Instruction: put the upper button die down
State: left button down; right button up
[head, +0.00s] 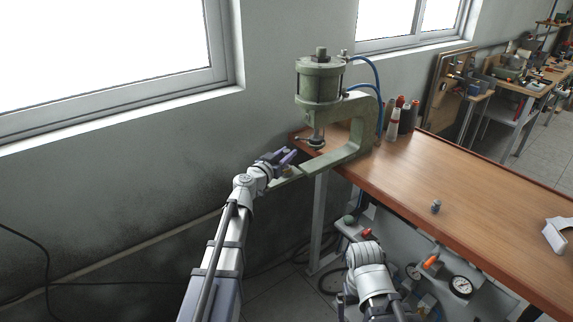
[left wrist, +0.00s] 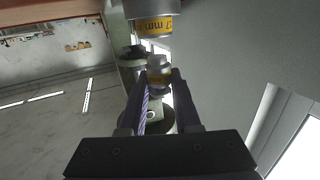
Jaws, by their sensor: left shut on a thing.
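My left gripper (head: 288,155) is beside the green press (head: 320,82), at the front end of its lower arm. Its purple fingers are shut on a small metal die with a yellow band, the upper button die (left wrist: 159,72), seen between the fingertips in the left wrist view. A larger metal cylinder with a yellow label (left wrist: 153,24) is close by at the top of that view. I cannot tell whether the two touch. In the head view the held die is too small to make out. My right arm shows at the bottom; its fingertips are not visible.
The wooden bench (head: 470,190) runs right from the press and is mostly clear. A small metal piece (head: 436,206) stands on it. Several bottles (head: 395,118) stand behind the press, and blue hoses (head: 379,85) loop beside it. Gauges (head: 460,286) sit below the bench.

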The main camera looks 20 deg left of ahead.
pick_arm(q)
notch_tip(320, 180, down, 2)
jog(key=shift+f+b, duration=0.2)
jog(key=shift+b, duration=0.5)
jog(key=shift+r, duration=0.15)
pick_arm(e)
notch_tip(320, 180, down, 2)
jog(key=shift+f, duration=0.1)
pick_arm(q)
jog(key=c, duration=1.1)
grip_release()
jog(key=shift+f, duration=0.2)
jog(key=o, duration=0.5)
pick_arm(e)
jog(key=shift+f, duration=0.1)
pick_arm(q)
jog(key=shift+r, duration=0.1)
jog(key=shift+r, duration=0.2)
jog(key=p+v, duration=0.1)
jog(key=v, duration=1.1)
jog(key=shift+f, duration=0.1)
pick_arm(e)
jog(key=shift+r, duration=0.45)
